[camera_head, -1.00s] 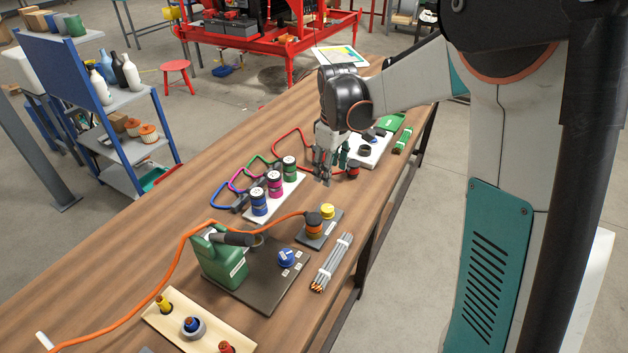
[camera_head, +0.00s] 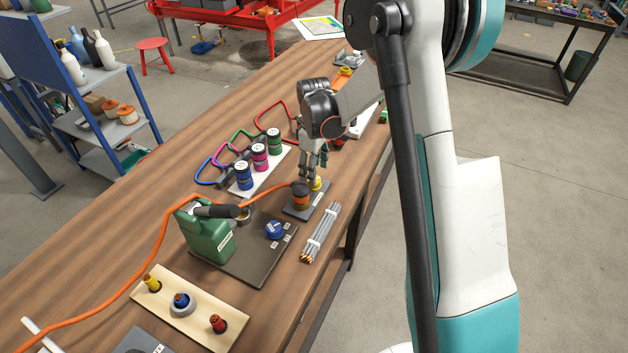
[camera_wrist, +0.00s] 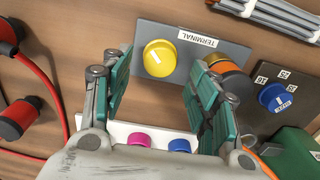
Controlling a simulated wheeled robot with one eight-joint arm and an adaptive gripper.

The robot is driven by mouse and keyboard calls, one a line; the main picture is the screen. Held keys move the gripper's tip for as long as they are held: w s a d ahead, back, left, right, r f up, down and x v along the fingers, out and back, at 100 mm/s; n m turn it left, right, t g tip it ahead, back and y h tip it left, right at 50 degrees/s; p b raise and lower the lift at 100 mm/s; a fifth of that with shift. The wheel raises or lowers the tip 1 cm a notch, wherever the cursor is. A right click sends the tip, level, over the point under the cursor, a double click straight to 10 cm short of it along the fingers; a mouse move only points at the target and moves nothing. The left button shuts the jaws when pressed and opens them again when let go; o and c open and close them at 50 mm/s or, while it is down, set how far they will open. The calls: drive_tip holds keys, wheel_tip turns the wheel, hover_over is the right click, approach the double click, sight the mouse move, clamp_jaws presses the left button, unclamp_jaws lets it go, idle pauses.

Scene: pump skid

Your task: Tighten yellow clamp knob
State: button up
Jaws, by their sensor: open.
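The yellow clamp knob (camera_wrist: 160,58) is round with a white line on top, and sits on a grey plate labelled TERMINAL (camera_wrist: 195,80). In the head view the knob (camera_head: 316,184) shows just below my gripper's fingers, partly covered by them. My gripper (camera_wrist: 152,90) is open and empty, its teal finger pads on either side of the knob in the wrist view. I cannot tell how far above the knob the fingers are. A black and orange connector (camera_head: 300,196) stands beside the knob on the same plate (camera_head: 312,208), with an orange cable running from it.
A bundle of grey rods (camera_head: 320,234) lies right of the plate. A blue knob (camera_head: 274,229) and green box (camera_head: 208,236) stand on a dark base nearer the front. Blue, magenta and green capped cylinders (camera_head: 259,158) stand on a white board to the left.

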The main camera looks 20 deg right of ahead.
drive_tip(key=shift+f+b, duration=0.45)
drive_tip(key=shift+f, duration=1.5)
drive_tip(key=shift+c, duration=0.3)
drive_tip(key=c, duration=1)
